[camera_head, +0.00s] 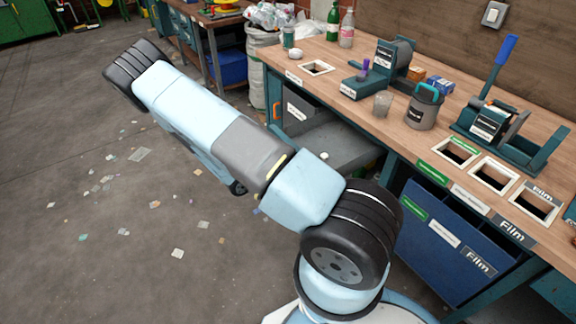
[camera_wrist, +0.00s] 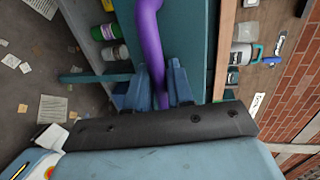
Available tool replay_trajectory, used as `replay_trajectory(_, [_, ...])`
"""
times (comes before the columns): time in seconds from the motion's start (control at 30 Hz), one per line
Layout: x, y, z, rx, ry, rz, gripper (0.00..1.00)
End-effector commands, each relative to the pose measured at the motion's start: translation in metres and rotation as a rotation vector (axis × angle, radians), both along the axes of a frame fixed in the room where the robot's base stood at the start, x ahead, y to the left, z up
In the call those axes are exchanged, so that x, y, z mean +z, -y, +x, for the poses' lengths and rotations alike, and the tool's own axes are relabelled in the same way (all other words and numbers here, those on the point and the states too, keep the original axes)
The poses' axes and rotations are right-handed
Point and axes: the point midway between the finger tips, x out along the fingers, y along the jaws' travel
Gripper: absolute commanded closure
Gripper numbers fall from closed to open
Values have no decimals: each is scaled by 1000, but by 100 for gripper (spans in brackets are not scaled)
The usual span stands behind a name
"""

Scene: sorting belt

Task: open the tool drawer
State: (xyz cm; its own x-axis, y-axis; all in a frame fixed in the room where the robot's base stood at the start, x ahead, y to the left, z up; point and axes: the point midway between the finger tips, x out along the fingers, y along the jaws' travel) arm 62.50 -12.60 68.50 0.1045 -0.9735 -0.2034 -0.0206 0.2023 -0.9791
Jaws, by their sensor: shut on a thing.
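In the wrist view a thick purple handle (camera_wrist: 149,38) rises in a curve from a teal front panel (camera_wrist: 191,30), which looks like the drawer's front. My gripper (camera_wrist: 154,78) is shut on this handle, with one blue finger on each side of it. My wrist's dark plate hides the lower part of the view. I cannot tell whether the drawer has come out from the bench. In the head view my arm stretches across the middle, and neither my gripper nor the purple handle shows there.
The workbench (camera_head: 345,70) runs along the right, with a grinder-like tool, a grey canister (camera_head: 424,108) and square sorting holes on top. A blue bin (camera_head: 450,235) sits under it. The floor (camera_head: 70,200) at left is open, with scattered scraps.

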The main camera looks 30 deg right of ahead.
Motion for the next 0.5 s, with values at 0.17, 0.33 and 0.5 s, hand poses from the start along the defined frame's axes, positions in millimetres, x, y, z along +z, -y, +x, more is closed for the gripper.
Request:
replay_trajectory(0.17, [-4,-3,4,9,1,12,76])
replay_trajectory(0.33, [-2,-1,3,5,1,9,62])
replay_trajectory(0.5, [-1,0,3,2,2,6,62])
